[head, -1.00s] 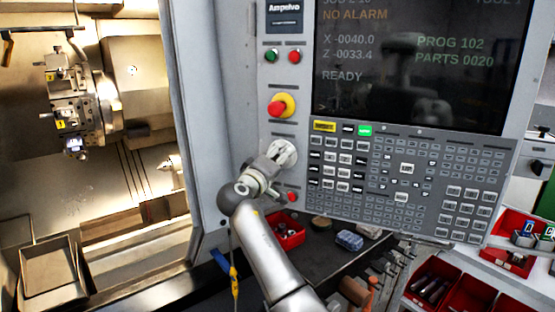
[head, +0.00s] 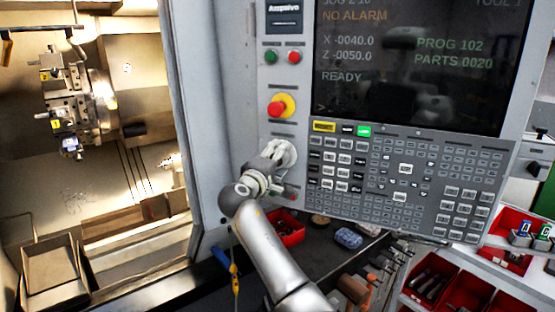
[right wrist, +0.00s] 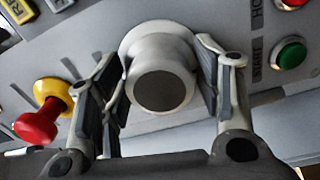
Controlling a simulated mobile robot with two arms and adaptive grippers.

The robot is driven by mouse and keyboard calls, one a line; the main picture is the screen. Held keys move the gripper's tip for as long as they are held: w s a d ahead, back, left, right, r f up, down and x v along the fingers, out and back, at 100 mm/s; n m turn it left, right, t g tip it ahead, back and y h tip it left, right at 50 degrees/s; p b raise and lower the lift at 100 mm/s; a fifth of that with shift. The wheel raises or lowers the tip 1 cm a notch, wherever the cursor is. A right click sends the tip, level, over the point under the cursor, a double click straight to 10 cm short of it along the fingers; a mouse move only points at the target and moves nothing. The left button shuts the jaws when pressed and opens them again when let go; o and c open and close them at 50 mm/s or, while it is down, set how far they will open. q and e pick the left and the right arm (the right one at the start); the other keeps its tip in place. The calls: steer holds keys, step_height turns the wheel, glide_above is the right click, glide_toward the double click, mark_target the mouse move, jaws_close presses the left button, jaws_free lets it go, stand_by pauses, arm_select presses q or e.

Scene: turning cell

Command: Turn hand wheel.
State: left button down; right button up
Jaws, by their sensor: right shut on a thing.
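The hand wheel (head: 288,152) is a pale round knob at the lower left of the machine's control panel. It faces the camera as a grey-ended cylinder with a wider base in the right wrist view (right wrist: 160,85). My right gripper (head: 272,160) is shut on the hand wheel, with one finger on each side of it. Both fingers show in the right wrist view (right wrist: 165,72). The screen (head: 425,60) reads X -0040.0, Z -0050.0, NO ALARM and READY. My left gripper is not in view.
A red emergency stop on a yellow ring (head: 281,106) sits just above the wheel. Green (head: 271,56) and red (head: 294,57) buttons are higher up. A keypad (head: 400,185) lies to the right. A red bin (head: 288,228) stands below. The lit machine interior (head: 125,180) is at left.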

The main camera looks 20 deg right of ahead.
steer(key=shift+d+r, duration=0.1)
steer(key=shift+r, duration=0.4)
steer(key=o, duration=0.6)
steer(key=shift+o, duration=0.8)
steer(key=shift+w+f, duration=0.1)
steer(key=shift+w+d+f, duration=0.1)
steer(key=shift+d+f, duration=0.1)
steer(key=shift+f, duration=0.1)
steer(key=shift+s+a, duration=0.2)
steer(key=v, duration=1.1)
steer(key=shift+s+a, duration=0.2)
